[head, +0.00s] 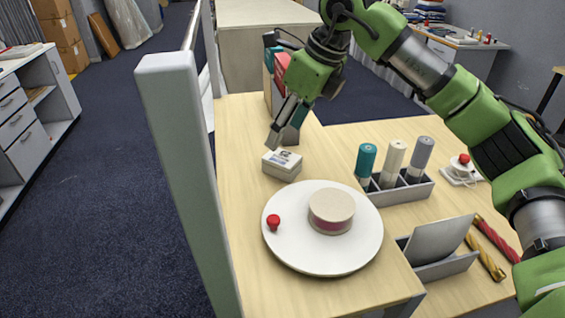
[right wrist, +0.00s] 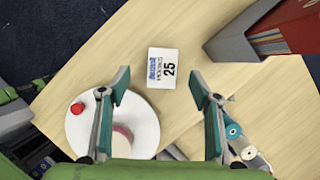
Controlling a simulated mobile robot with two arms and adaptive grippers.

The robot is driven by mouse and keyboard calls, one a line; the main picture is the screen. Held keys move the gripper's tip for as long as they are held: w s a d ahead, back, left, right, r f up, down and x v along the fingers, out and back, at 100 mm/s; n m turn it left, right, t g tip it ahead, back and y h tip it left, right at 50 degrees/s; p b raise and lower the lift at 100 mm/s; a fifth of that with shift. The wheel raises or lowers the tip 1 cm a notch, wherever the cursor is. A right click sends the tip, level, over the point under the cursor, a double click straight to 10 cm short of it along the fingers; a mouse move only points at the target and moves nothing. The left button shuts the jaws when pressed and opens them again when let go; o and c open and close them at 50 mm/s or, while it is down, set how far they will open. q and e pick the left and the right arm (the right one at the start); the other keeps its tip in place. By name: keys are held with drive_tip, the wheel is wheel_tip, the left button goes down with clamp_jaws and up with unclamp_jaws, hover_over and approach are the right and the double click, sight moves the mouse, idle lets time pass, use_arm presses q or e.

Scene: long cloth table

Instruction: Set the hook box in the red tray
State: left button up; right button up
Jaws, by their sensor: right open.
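The hook box (head: 282,166), a small white carton with a printed label, sits on the wooden table behind the white round turntable. In the right wrist view the hook box (right wrist: 163,68) shows its label with "25", lying between and beyond the fingertips. My right gripper (head: 285,130) points down just above the box, open and empty; its two fingers (right wrist: 159,85) are spread wide in the right wrist view. I cannot make out a red tray for certain. A grey holder with red contents (right wrist: 283,30) stands at the right wrist view's upper right. My left gripper is not in view.
The white turntable (head: 290,252) carries a round tape roll (head: 331,208) and a red knob-like piece (head: 273,222). A grey rack (head: 405,190) holds several tubes. A grey post (head: 180,160) rises at the table's left edge. Bare wood lies around the box.

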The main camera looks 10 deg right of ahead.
sight(276, 155)
drive_tip(key=x, duration=0.4)
drive_tip(key=shift+a+f+p, duration=0.1)
drive_tip(key=shift+f+p, duration=0.1)
drive_tip(key=shift+p, duration=0.1)
drive_tip(key=x, duration=0.1)
drive_tip(key=p+x, duration=0.1)
drive_tip(key=x, duration=0.1)
drive_tip(key=p+x, duration=0.1)
drive_tip(key=x, duration=0.1)
drive_tip(key=shift+w+d+f, duration=0.15)
drive_tip(key=shift+d+f, duration=0.05)
drive_tip(key=shift+d, duration=0.1)
drive_tip(key=c, duration=1.4)
drive_tip(key=shift+o, duration=0.2)
drive_tip(key=shift+r, duration=0.15)
